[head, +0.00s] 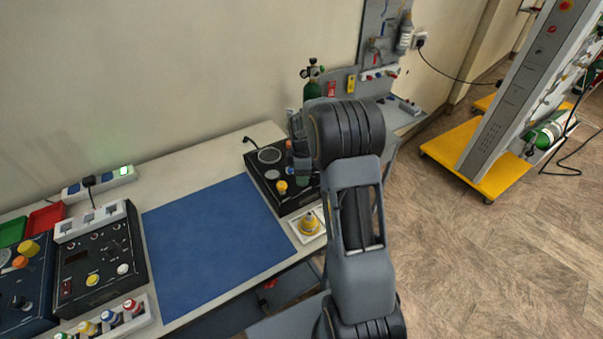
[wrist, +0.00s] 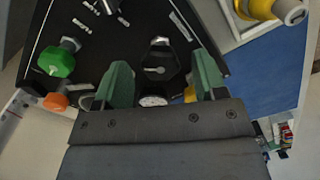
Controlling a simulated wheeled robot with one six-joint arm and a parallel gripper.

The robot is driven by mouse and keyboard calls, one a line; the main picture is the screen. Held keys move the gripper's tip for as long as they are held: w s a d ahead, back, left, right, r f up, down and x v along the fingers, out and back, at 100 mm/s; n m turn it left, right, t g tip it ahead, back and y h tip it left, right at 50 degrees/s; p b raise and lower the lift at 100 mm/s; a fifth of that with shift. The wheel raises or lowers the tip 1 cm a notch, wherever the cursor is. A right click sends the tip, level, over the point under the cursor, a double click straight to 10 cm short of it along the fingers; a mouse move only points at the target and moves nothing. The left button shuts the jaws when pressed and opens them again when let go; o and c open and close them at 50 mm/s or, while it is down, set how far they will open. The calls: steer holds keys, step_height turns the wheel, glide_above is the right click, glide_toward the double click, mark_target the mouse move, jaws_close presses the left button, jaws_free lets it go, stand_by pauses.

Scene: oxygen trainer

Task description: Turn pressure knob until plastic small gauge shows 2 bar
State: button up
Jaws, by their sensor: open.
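In the wrist view my gripper (wrist: 161,60) is open, with its two green fingers apart on either side of a black knob (wrist: 161,68) on the black panel. I cannot tell whether the fingers touch it. A small round white-faced gauge (wrist: 153,100) shows between the finger bases, partly hidden by my gripper body; its reading is too small to tell. A green knob (wrist: 57,60) and an orange knob (wrist: 55,101) are to the left. In the head view the black panel (head: 257,181) is partly covered by my arm.
A white tray (head: 295,231) with a yellow-topped part (head: 309,223) stands at the panel's front. A blue mat (head: 215,245) lies to the left, and it is clear. Another black control box (head: 100,262) stands farther left. A green cylinder (head: 312,90) stands behind.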

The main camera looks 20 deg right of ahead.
steer(key=shift+f, duration=0.45)
steer(key=shift+c, duration=0.5)
steer(key=c, duration=0.8)
steer(key=shift+c, duration=0.2)
steer(key=shift+m, duration=0.3)
